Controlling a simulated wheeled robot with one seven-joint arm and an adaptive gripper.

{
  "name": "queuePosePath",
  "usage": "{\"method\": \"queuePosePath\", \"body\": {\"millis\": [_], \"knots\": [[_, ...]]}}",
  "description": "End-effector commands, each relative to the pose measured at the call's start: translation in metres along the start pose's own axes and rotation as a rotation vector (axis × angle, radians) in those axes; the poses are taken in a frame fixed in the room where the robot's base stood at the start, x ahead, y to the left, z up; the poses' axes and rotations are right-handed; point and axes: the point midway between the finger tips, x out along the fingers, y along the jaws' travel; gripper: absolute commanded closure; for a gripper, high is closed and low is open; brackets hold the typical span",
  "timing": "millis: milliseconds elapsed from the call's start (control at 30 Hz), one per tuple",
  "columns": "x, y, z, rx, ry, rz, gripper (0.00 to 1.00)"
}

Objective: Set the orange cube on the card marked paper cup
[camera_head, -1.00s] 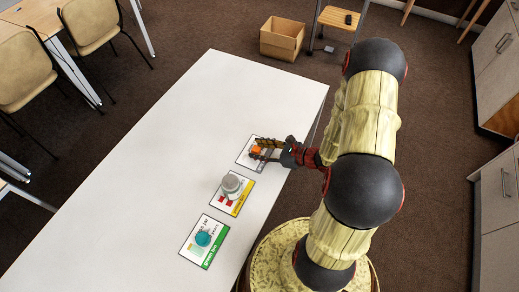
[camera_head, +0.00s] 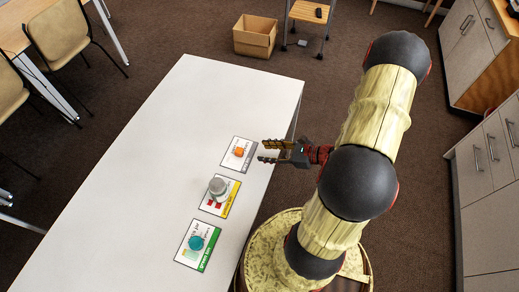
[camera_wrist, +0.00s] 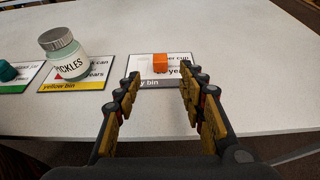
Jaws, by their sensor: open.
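The orange cube (camera_head: 239,152) sits on the grey-edged card (camera_head: 229,160) at the far end of the row of cards. In the wrist view the cube (camera_wrist: 160,63) rests on that card (camera_wrist: 142,77), whose partly covered print includes "er cup". My gripper (camera_head: 262,151) is open and empty, to the right of the card near the table edge. In the wrist view my gripper's fingers (camera_wrist: 158,90) are spread, with the cube beyond them and apart from them.
A pickles jar (camera_head: 218,188) stands on the yellow-edged card (camera_head: 230,203). A teal object (camera_head: 196,243) is on the green-edged card (camera_head: 206,260). The white table (camera_head: 150,140) is clear on its left side. A cardboard box (camera_head: 254,42) stands on the floor beyond.

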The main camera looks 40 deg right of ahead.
Motion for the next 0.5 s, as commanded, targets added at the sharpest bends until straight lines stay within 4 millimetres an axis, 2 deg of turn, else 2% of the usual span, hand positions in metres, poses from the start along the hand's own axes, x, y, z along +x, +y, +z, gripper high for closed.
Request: {"method": "queuePosePath", "body": {"millis": [67,167,267,400,500], "knots": [[-0.004,0.000,0.001,-0.003,0.001,0.001,0.60],[-0.004,0.004,0.013,-0.056,0.012,0.040,0.60],[0.001,0.018,0.042,-0.196,0.041,0.144,0.60],[0.005,0.059,0.099,-0.516,0.111,0.369,0.60],[0.000,0.091,0.133,-0.770,0.169,0.528,0.60]]}}
